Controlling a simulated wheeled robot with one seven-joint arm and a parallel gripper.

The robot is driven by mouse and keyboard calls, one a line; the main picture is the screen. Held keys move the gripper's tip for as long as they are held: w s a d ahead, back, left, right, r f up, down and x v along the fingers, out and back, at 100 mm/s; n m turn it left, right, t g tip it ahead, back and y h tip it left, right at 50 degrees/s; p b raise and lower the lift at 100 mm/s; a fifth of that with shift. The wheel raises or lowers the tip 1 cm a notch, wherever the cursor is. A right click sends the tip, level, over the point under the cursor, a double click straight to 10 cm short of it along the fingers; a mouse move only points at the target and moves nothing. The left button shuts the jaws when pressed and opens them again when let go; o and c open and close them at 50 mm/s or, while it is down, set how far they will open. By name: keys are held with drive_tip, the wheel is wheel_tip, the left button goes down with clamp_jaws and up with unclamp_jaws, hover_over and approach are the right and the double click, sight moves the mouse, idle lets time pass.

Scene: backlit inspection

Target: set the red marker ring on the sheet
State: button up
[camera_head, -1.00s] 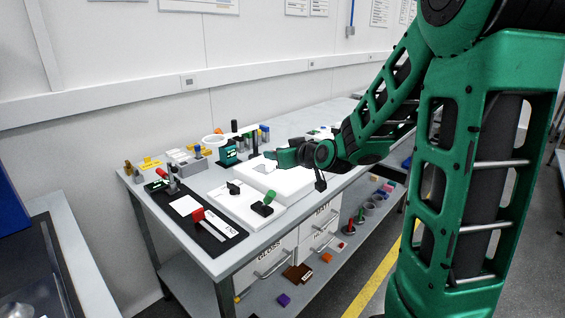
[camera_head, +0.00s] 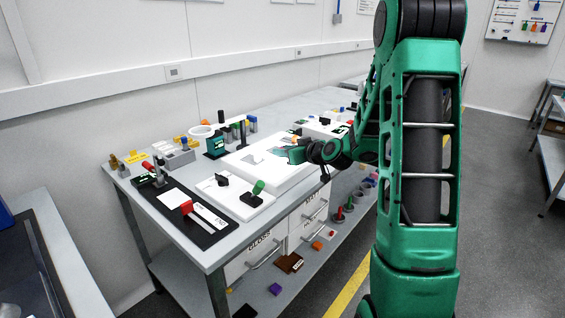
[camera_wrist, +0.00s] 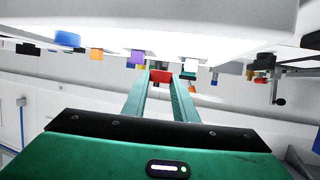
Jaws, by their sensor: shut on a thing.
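My gripper (camera_head: 291,154) is over the large white light panel (camera_head: 245,175) on the bench, near the panel's right side. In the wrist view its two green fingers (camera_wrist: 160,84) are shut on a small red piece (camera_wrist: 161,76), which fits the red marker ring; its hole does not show. The ring is too small to make out in the head view. A pale grey sheet-like patch (camera_head: 252,158) lies on the panel, left of my gripper. I cannot tell whether the ring touches anything below.
A smaller white box (camera_head: 238,203) with a green-knobbed part stands in front. A black mat (camera_head: 170,196) with a red block (camera_head: 186,207) lies at the left. A teal device (camera_head: 215,146) and coloured blocks line the back. Drawers (camera_head: 265,248) hang below the bench.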

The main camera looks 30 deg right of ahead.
sight(284, 166)
wheel_tip(284, 166, down, 4)
drive_tip(key=shift+r, duration=0.25)
drive_tip(key=o, duration=1)
